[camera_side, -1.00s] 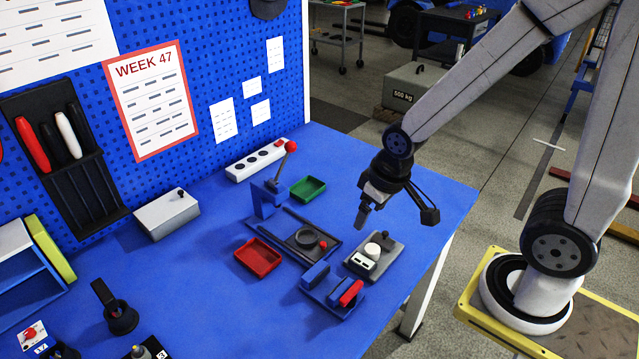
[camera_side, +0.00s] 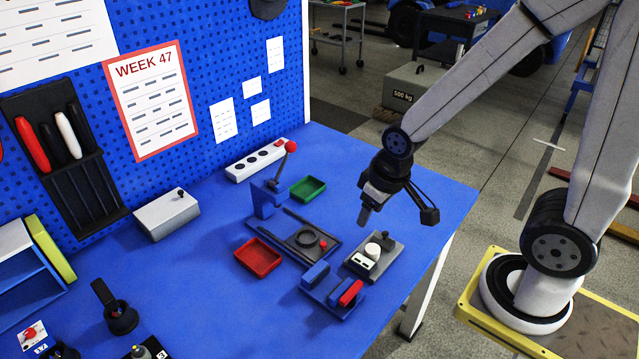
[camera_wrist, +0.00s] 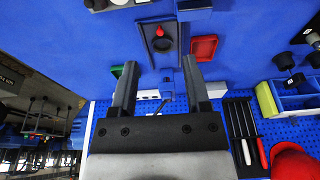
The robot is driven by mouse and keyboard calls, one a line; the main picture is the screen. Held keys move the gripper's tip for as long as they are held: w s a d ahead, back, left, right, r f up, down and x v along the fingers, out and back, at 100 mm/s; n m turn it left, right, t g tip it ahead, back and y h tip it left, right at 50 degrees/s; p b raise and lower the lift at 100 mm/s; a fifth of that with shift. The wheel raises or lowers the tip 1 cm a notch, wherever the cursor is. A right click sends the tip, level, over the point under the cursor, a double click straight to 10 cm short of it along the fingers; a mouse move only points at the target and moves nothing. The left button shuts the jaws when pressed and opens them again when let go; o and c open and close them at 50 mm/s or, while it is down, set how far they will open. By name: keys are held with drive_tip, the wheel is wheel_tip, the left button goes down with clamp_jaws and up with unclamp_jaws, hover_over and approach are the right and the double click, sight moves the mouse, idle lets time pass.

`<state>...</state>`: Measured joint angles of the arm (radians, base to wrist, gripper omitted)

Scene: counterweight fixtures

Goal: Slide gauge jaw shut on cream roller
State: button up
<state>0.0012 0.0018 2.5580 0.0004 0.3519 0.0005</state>
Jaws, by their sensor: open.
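The gauge (camera_side: 362,263) has a white body with a small dark window and sits on a dark grey plate (camera_side: 391,258) near the right edge of the blue bench. The cream roller (camera_side: 373,250) stands upright by the gauge, with a dark knob (camera_side: 387,240) just behind it. I cannot tell whether the jaw touches the roller. In the wrist view the gauge plate (camera_wrist: 115,4) is cut off at the top edge. My gripper (camera_side: 363,218) hangs above the bench, behind the gauge and apart from it. In the wrist view its fingers (camera_wrist: 159,63) are spread and empty.
Left of the gauge lies a dark plate with a ring and red knob (camera_side: 323,245). A blue fixture with a red bar (camera_side: 350,293) stands in front. Red (camera_side: 258,257) and green (camera_side: 308,188) trays and a red-balled lever (camera_side: 290,147) are close by. The bench's front middle is clear.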

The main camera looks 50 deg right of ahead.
drive_tip(key=w+d+f+m+g, duration=0.4)
drive_tip(key=d+m, duration=0.1)
drive_tip(key=d, duration=0.3)
drive_tip(key=m+g+y, duration=0.2)
drive_tip(key=m+y, duration=0.1)
drive_tip(key=m, duration=0.1)
approach(385, 232)
drive_tip(key=shift+s+f, duration=0.2)
drive_tip(key=shift+f, duration=0.05)
drive_tip(key=shift+x, duration=3.95)
drive_tip(key=shift+r, duration=0.1)
drive_tip(key=shift+w, duration=0.1)
clamp_jaws()
